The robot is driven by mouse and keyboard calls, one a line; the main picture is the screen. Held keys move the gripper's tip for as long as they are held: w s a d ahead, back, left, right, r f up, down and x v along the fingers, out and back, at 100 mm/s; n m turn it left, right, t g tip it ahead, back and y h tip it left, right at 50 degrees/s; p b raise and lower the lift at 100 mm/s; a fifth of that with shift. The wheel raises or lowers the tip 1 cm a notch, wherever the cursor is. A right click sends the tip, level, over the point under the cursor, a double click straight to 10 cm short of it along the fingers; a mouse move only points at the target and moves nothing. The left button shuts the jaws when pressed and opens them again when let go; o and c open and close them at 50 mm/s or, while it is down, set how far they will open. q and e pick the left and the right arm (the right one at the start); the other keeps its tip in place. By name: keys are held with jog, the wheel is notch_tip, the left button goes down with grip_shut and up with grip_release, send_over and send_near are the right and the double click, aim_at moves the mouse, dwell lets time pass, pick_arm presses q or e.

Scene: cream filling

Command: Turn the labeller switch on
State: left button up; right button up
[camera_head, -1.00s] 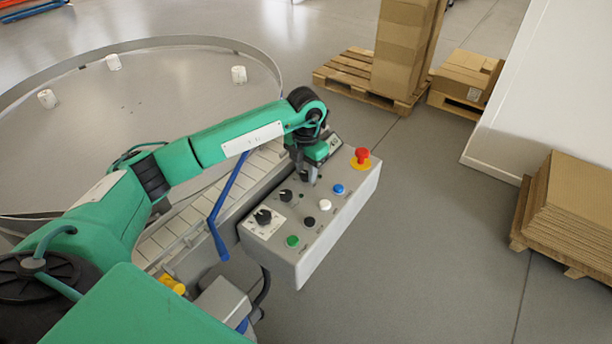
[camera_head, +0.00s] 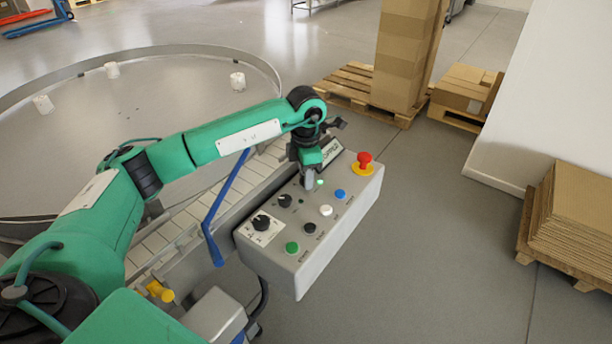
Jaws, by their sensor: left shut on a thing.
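The grey control box (camera_head: 330,235) stands in the middle of the view, with knobs and buttons on its sloped top. My left gripper (camera_head: 308,184) points down at the far part of this panel and is shut on the labeller switch, which its fingers hide. Two other black knobs, a large one (camera_head: 262,222) and a smaller one (camera_head: 285,200), sit nearer along the same side. The panel's labels are too small to read. My right gripper is out of view.
A red emergency button (camera_head: 364,159) rises at the panel's far end. Blue (camera_head: 340,194), white (camera_head: 326,210), black (camera_head: 309,228) and green (camera_head: 292,247) buttons line its right side. A blue lever (camera_head: 228,205) stands by the conveyor on the left.

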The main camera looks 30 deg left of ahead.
pick_arm(q)
jog(key=shift+r, duration=0.1)
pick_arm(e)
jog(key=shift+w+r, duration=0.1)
pick_arm(q)
jog(key=o, duration=0.7)
jog(key=shift+o, duration=1.3)
jog(key=shift+r, duration=0.15)
notch_tip(320, 180, up, 13)
jog(key=b, duration=0.1)
jog(key=shift+r, duration=0.2)
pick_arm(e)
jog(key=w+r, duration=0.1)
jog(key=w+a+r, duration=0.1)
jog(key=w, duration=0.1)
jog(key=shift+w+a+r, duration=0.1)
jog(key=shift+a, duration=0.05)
